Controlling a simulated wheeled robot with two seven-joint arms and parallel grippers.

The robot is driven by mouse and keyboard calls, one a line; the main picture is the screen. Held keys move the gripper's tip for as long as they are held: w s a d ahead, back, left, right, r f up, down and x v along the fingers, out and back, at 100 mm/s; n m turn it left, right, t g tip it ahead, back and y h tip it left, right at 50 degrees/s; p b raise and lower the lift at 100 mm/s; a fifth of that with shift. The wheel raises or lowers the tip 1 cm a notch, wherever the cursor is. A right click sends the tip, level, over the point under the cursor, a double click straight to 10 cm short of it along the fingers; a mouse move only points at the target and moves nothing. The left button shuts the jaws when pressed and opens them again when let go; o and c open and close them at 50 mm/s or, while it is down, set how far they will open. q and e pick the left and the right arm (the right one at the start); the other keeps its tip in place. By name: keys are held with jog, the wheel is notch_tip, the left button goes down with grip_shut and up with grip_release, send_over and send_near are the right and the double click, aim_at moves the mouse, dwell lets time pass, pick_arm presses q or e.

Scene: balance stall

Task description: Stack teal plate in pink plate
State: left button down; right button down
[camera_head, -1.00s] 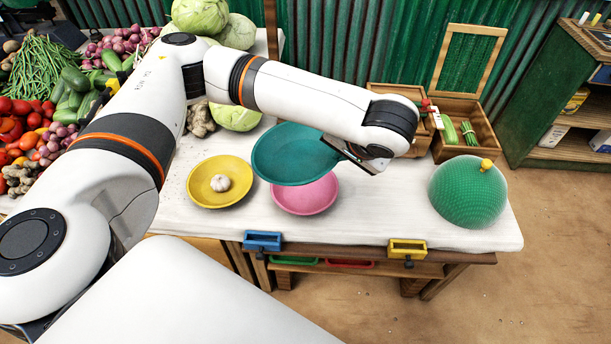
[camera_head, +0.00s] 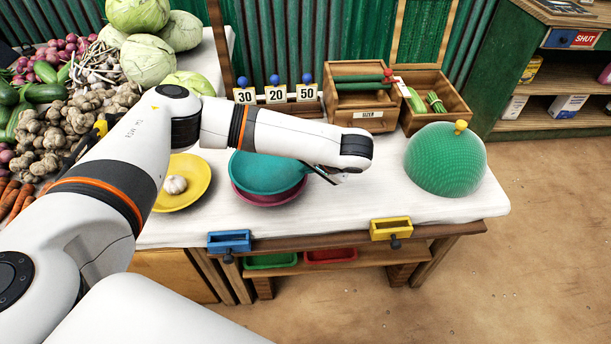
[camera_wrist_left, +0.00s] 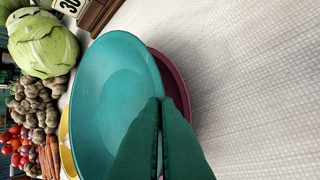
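The teal plate (camera_head: 268,172) is over the pink plate (camera_head: 262,198) on the white tabletop. Only the pink plate's lower and side rim shows around it; I cannot tell whether the teal plate rests in it or hovers just above. My left gripper (camera_head: 318,172) is at the teal plate's right rim. In the left wrist view, its fingers (camera_wrist_left: 165,104) are close together on the rim of the teal plate (camera_wrist_left: 118,85), with the pink plate (camera_wrist_left: 178,85) showing behind. My right gripper is not in view.
A yellow plate (camera_head: 186,186) with a garlic bulb (camera_head: 175,185) stands close left. A green dome (camera_head: 446,160) stands at the right. Number cards and wooden boxes (camera_head: 438,98) line the back. Bare tabletop lies between the plates and the dome.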

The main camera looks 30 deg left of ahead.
pick_arm(q)
notch_tip(320, 180, down, 3)
jog(key=shift+f, duration=0.1)
jog(key=shift+s, duration=0.2)
jog(key=c, duration=1.7)
grip_release()
jog(key=shift+w+f, duration=0.1)
jog(key=v, duration=1.2)
jog(key=shift+p, duration=0.3)
